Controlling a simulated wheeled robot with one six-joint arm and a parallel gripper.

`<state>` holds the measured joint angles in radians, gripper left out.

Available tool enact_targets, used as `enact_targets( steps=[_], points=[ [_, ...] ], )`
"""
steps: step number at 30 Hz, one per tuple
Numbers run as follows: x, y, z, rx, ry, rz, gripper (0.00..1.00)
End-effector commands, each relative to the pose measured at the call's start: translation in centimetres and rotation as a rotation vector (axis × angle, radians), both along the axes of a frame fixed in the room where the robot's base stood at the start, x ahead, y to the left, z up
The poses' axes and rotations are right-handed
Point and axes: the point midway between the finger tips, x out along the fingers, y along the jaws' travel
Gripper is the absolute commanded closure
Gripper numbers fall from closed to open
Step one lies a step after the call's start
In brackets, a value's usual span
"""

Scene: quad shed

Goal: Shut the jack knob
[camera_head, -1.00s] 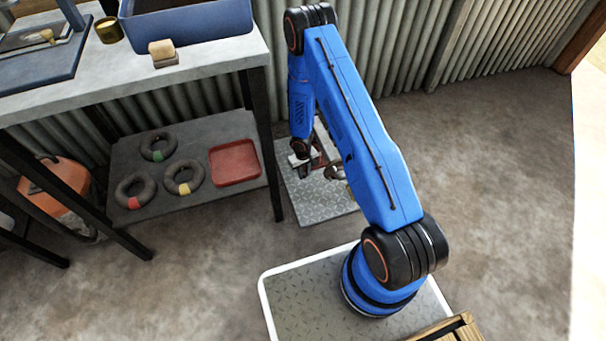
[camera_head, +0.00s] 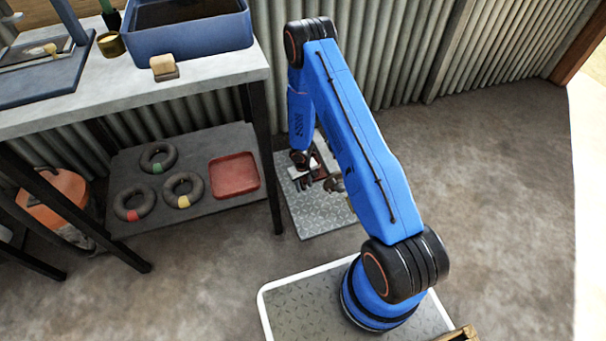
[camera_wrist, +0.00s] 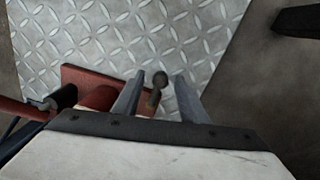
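The jack's small dark round knob (camera_wrist: 160,78) shows on a short stem in the wrist view, between my two fingers. My gripper (camera_wrist: 157,88) is open, with one finger on each side of the knob. Small gaps seem to show beside the knob, and I cannot tell contact. Part of the jack's red body (camera_wrist: 88,78) lies to the left of the fingers. In the head view my gripper (camera_head: 308,178) is low over the metal plate, and the jack is mostly hidden by the arm.
The jack stands on a diamond-tread plate (camera_head: 325,217) on the floor. A dark bench leg (camera_head: 262,160) rises just left of it. The lower shelf holds a red tray (camera_head: 234,188) and several rings. Floor to the right is clear.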

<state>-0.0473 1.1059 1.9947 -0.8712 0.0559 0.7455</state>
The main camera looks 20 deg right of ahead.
Motion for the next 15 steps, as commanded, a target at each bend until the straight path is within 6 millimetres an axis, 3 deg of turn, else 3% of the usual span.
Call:
enact_targets(
  steps=[10,15],
  points=[
    [0.0,0.1,2.7,0.0,-0.001,-0.002,0.61],
    [0.1,0.2,5.0,0.001,-0.003,-0.002,0.61]
  ],
)
